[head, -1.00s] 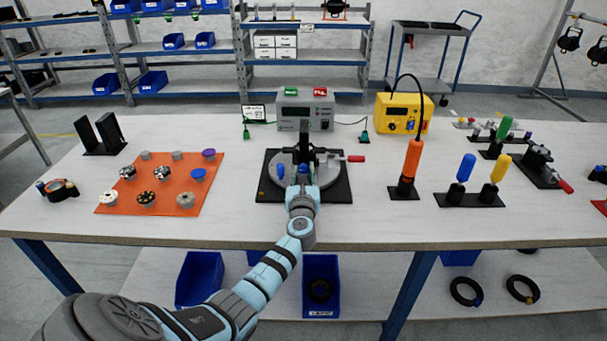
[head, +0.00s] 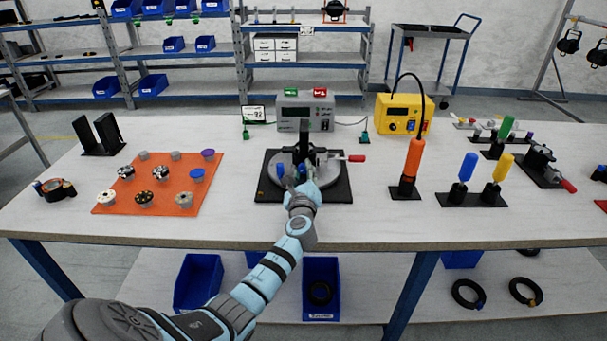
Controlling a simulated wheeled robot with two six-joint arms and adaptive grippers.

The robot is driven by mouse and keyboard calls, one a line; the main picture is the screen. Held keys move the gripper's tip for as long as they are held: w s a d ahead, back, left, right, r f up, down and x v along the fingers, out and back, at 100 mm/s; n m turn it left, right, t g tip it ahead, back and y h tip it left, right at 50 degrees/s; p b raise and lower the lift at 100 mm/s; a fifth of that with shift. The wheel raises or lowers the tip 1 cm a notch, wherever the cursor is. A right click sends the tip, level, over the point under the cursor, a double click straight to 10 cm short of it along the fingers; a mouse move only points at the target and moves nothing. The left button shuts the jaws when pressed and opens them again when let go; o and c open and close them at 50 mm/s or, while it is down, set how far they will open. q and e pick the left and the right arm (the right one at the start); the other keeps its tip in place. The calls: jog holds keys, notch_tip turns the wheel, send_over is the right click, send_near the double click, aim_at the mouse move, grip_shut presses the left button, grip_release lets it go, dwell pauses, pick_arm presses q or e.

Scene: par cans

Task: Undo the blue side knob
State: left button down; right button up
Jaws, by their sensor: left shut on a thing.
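A black fixture with a round grey disc stands on a black base plate (head: 333,187) at the middle of the bench. Small blue knobs show at its front; one blue knob (head: 280,169) is at the left of my fingers. My left gripper (head: 291,180) reaches in from the front and is shut at the fixture's front, on what looks like the blue side knob. The fingers hide much of the contact, so the knob's thread and seat do not show. My right gripper is not in view.
A red-handled clamp (head: 356,158) sticks out at the fixture's right. A grey meter box (head: 306,112) stands behind it. An orange mat (head: 130,192) with several round parts lies left. An orange-handled tool (head: 413,160) stands right. Bare bench lies between them.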

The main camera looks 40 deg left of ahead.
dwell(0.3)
pick_arm(q)
jog(key=c, duration=1.3)
grip_release()
